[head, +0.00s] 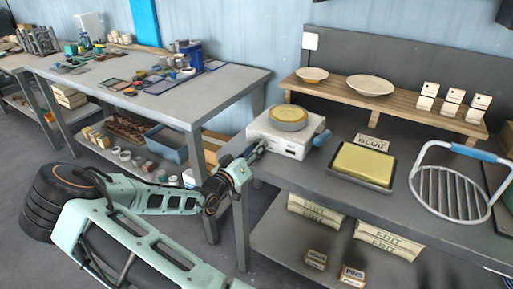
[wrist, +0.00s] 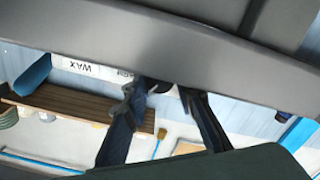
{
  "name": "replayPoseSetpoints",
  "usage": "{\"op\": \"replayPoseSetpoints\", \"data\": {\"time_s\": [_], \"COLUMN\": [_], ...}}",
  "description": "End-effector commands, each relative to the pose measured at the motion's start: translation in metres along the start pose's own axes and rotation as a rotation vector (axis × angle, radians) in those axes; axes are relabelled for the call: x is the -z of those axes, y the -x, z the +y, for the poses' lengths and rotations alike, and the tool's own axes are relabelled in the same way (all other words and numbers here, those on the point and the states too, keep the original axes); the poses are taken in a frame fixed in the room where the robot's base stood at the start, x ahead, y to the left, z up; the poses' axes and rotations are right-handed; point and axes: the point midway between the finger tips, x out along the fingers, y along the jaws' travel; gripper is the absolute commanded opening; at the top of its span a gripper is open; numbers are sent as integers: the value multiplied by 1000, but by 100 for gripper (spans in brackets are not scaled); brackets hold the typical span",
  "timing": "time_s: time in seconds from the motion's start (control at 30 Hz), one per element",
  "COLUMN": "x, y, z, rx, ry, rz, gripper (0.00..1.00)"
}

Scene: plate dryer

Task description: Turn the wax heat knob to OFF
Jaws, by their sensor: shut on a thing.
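The white wax heater (head: 289,145) stands at the left end of the grey bench, with a round yellowish pot (head: 288,114) on top. My gripper (head: 257,148) reaches in from the left to the heater's front. In the wrist view my gripper (wrist: 166,92) has its two dark fingers at the white front panel (wrist: 75,68) marked WAX. A dark knob (wrist: 162,87) shows partly between the fingertips, and the gripper is shut on it. The fingers hide most of the knob, and its pointer and OFF mark cannot be read.
A dark tray (head: 347,178) with a yellow block lies right of the heater, by a BLUE sign (head: 371,143). A wire rack (head: 450,188) with a blue handle stands farther right. A wooden shelf (head: 400,108) with dishes runs behind. Another table (head: 215,95) stands left.

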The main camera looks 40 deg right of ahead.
Motion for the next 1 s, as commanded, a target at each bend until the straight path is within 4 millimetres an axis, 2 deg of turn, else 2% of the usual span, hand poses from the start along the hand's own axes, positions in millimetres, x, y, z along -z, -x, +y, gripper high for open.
{"op": "replayPoseSetpoints", "data": {"time_s": [0.13, 0.17, 0.3, 0.67, 1.0], "x": [0, 0, 0, -1, -2], "y": [0, 0, 0, 0, 0], "z": [0, 0, 0, -1, -1], "rx": [0, 0, 0, 1, 1], "ry": [0, 0, -1, -21, -286], "rz": [0, 0, 0, 0, 0], "gripper": [0, 28, 42, 42, 42]}}
